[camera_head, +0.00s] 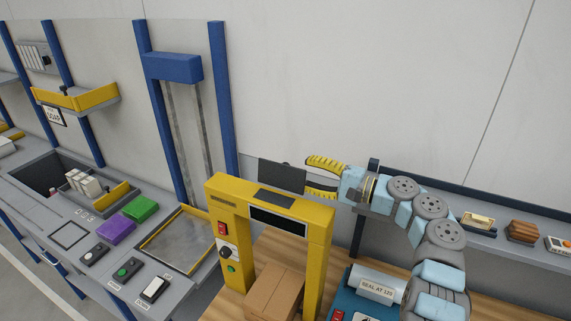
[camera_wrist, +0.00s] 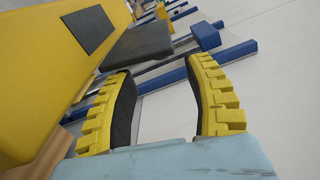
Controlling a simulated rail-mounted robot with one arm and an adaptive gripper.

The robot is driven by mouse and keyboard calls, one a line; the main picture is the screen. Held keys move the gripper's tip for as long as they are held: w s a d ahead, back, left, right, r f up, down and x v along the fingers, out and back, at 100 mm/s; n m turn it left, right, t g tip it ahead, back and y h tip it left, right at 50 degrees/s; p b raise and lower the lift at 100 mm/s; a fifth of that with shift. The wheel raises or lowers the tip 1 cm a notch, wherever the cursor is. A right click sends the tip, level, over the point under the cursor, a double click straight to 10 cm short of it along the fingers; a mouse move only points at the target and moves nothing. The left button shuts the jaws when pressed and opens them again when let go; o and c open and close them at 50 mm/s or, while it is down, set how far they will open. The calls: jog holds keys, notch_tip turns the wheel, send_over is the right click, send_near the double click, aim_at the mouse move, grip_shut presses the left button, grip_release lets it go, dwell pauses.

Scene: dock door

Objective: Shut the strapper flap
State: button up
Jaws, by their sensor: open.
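The strapper is a yellow arch (camera_head: 321,225) with a dark plate (camera_head: 275,199) on its top. Its flap (camera_head: 282,176), a dark grey panel, stands raised at the top's far edge in the head view. In the wrist view the flap (camera_wrist: 138,46) lies beyond my fingertips, beside the yellow top (camera_wrist: 50,75). My gripper (camera_head: 307,174) is open, with yellow-ribbed fingers just right of the flap; nothing shows between them in the wrist view (camera_wrist: 160,66). The near finger partly overlaps the flap's right end in the head view; I cannot tell whether they touch.
A cardboard box (camera_head: 274,293) sits under the arch. A teal sealing machine (camera_head: 340,305) stands to the right, below my arm. A grey shelf (camera_head: 490,236) with small items runs along the wall. A blue-post frame (camera_head: 228,110) stands behind left.

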aim_at(288, 164)
jog(key=p+x, duration=0.1)
jog(key=x, duration=0.5)
jog(key=shift+a+r, duration=0.1)
jog(key=shift+w+a, duration=0.2)
jog(key=shift+a, duration=0.15)
grip_shut()
